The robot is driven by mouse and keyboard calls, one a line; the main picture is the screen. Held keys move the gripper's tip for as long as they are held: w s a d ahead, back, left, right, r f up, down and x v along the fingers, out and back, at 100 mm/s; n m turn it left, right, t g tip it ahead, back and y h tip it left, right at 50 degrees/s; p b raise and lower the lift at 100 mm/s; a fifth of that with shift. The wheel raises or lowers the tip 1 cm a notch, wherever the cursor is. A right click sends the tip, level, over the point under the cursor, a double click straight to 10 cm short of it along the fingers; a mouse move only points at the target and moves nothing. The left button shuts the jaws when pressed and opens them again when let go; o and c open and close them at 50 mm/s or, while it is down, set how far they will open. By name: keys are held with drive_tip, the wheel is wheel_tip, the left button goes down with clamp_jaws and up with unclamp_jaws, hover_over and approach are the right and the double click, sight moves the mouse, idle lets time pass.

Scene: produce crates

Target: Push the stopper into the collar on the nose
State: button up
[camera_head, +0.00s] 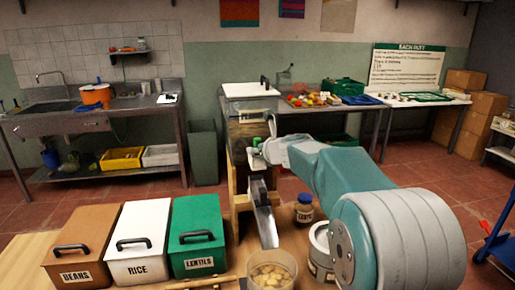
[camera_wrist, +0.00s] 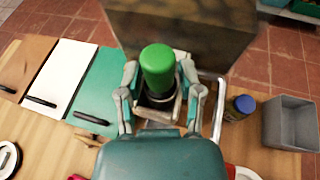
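The stopper (camera_wrist: 158,68) is a bright green cylinder between the two fingers of my gripper (camera_wrist: 158,80) in the wrist view. The fingers flank it closely on both sides and appear shut on it. A dark round opening with a pale metal rim, likely the collar (camera_wrist: 155,101), shows just below the stopper. I cannot tell whether the stopper's end is inside it. In the head view my gripper (camera_head: 268,150) is at the top of a metal chute (camera_head: 264,215), likely the nose, with green (camera_head: 271,124) showing beside it. My fingers hide the contact there.
Brown beans (camera_head: 82,244), white rice (camera_head: 138,240) and green lentils (camera_head: 197,238) boxes stand left on the wooden table. A clear tub (camera_head: 271,279) sits below the chute. A blue-lidded jar (camera_wrist: 240,106) and a grey bin (camera_wrist: 291,124) stand right. A large brown block (camera_wrist: 180,30) is just beyond the stopper.

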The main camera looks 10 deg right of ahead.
drive_tip(key=shift+r, duration=0.1)
idle(0.3)
drive_tip(key=v, duration=1.1)
drive_tip(key=shift+s, duration=0.45)
drive_tip(key=shift+d, duration=0.1)
drive_tip(key=s+a+f+n+g, duration=0.2)
drive_tip(key=s+a+n, duration=0.1)
drive_tip(key=s+n, duration=0.5)
drive_tip(key=s+a+f+n+g, duration=0.2)
drive_tip(key=s+a+n, duration=0.2)
drive_tip(key=s+n, duration=0.35)
drive_tip(key=s+d+f+n+g+h, duration=0.1)
drive_tip(key=s+f+n, duration=0.3)
drive_tip(key=s+n, duration=0.4)
drive_tip(key=s+d+f+n+g+h, duration=0.2)
drive_tip(key=s+f+n, duration=0.3)
drive_tip(key=s+n, duration=0.4)
drive_tip(key=shift+s+d+f+g+h, duration=0.25)
drive_tip(key=shift+s+d+g+h, duration=0.1)
drive_tip(key=shift+h, duration=0.15)
drive_tip(key=shift+w, duration=0.1)
